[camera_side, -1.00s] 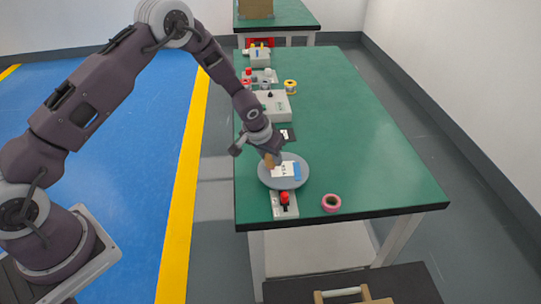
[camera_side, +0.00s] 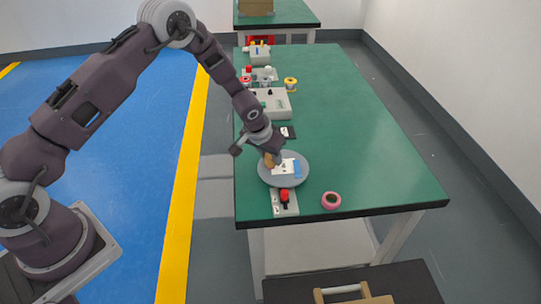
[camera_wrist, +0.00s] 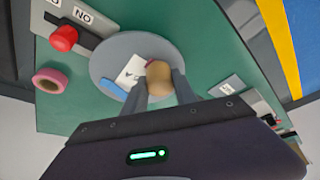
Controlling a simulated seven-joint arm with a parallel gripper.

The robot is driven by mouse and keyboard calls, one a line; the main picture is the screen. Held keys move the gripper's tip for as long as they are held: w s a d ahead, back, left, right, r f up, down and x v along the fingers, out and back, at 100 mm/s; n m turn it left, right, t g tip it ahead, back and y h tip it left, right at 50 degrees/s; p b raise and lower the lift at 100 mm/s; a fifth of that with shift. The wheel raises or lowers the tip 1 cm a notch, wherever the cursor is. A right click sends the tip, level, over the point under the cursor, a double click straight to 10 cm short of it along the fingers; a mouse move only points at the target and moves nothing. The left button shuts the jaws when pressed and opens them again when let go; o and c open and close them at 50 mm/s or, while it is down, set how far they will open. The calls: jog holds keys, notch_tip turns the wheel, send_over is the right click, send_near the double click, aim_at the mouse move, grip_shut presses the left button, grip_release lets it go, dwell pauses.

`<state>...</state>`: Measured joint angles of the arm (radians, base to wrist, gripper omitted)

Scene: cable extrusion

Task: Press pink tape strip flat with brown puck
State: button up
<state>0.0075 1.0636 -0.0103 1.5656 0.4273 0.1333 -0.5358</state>
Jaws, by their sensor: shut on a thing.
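The brown puck (camera_wrist: 158,80) is between the fingers of my gripper (camera_wrist: 160,88), which is shut on it. In the side view the puck (camera_side: 269,161) shows below my gripper (camera_side: 268,156), at the left part of a grey round plate (camera_side: 300,177). A white card (camera_side: 284,167) with dark print lies on the plate, beside a blue piece (camera_wrist: 115,90). A small pink bit of strip (camera_wrist: 150,63) shows at the puck's edge in the wrist view; the rest is hidden. I cannot tell whether the puck touches the strip.
A roll of pink tape (camera_side: 331,200) lies right of the plate. A red button on a grey base (camera_side: 285,204) stands at the near edge. Boxes (camera_side: 272,104) and a yellow spool (camera_side: 291,84) stand farther back. The table's right side is clear.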

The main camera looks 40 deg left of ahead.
jog(key=shift+f, duration=0.1)
dwell(0.4)
jog(key=shift+r, duration=3.6)
